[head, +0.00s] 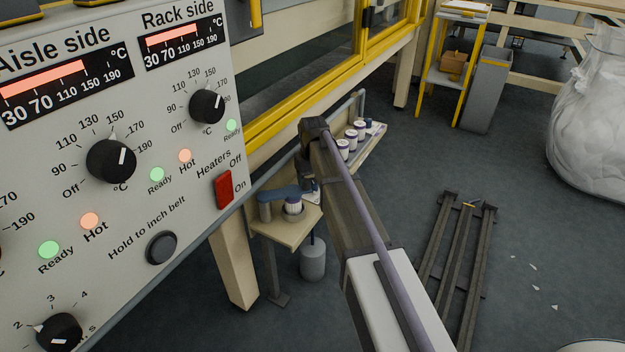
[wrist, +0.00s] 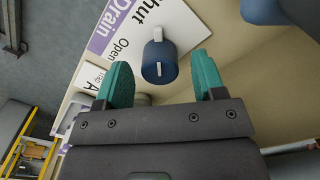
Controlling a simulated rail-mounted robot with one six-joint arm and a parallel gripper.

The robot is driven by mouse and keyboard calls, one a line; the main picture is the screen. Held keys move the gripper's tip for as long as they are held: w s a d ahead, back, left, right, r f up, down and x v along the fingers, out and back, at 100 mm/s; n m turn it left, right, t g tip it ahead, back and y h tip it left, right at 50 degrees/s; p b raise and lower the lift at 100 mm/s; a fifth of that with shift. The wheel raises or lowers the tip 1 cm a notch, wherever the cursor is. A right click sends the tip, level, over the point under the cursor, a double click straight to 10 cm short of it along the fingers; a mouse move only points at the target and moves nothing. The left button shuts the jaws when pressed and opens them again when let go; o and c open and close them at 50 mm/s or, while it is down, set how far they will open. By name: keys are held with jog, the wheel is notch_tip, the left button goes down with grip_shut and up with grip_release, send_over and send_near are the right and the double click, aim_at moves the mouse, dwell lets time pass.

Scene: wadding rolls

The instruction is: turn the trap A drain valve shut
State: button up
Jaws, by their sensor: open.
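The drain valve knob (wrist: 160,62), round and blue with a white bar on its face, is in the upper middle of the wrist view. A sign (wrist: 125,30) behind it reads "Drain", "Shut" and "Open"; a smaller plate (wrist: 92,78) shows a partly hidden "A". The bar runs nearly up and down in the picture; I cannot tell which word it marks. My gripper (wrist: 162,60) is open, with one teal finger on each side of the knob and visible gaps. In the head view my gripper (head: 309,185) is small, beside a wooden shelf, and the knob cannot be made out.
A control panel (head: 120,215) with dials fills the left of the head view. More jars (head: 351,135) stand behind. A dark rack (head: 455,255) lies on open floor at right.

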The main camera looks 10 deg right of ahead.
aim_at(313, 180)
notch_tip(313, 180, up, 10)
jog(key=p, duration=0.8)
jog(key=shift+p, duration=0.35)
jog(key=shift+f, duration=0.1)
